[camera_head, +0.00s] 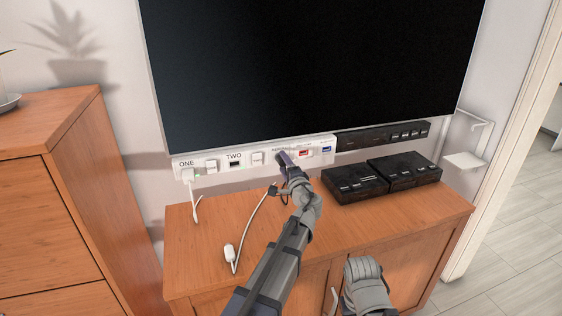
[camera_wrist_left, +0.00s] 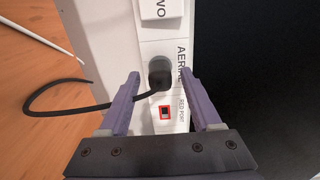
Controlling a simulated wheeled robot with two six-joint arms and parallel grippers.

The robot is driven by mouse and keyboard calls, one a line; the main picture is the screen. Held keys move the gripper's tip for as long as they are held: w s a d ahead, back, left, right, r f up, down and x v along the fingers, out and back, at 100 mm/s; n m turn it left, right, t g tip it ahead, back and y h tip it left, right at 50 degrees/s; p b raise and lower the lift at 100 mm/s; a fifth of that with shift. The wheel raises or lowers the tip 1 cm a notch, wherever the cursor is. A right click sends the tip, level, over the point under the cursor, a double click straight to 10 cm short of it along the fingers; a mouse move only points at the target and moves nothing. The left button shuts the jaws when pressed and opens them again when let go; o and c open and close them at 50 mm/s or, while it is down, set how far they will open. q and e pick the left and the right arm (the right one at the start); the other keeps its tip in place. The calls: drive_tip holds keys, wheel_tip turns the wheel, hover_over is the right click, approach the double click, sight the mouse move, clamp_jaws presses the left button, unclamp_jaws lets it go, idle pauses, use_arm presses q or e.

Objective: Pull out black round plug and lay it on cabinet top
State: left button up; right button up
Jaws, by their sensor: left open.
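The black round plug (camera_wrist_left: 159,72) sits in the white socket strip (camera_head: 220,161) beside the word AERIAL, and its black cable (camera_wrist_left: 62,84) curves off to the left in the left wrist view. My left gripper (camera_head: 284,158) is at the strip in the head view and hides the plug there. In the left wrist view my left gripper (camera_wrist_left: 159,82) is open, with one finger on each side of the plug and visible gaps between. The wooden cabinet top (camera_head: 215,222) lies below the strip. My right gripper's fingers do not show.
Two black boxes (camera_head: 404,168) stand on the cabinet's right. A white cable with a small block (camera_head: 230,253) lies on its left part. A white plug (camera_head: 188,175) is at ONE. The large screen (camera_head: 310,65) hangs above. The front middle of the top is bare.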

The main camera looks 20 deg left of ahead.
sight(284, 164)
use_arm(q)
drive_tip(key=shift+x, duration=0.9)
idle(0.5)
clamp_jaws()
idle(0.4)
idle(0.8)
drive_tip(key=shift+s+d, duration=0.1)
drive_tip(key=shift+s, duration=0.05)
drive_tip(key=shift+v, duration=2.85)
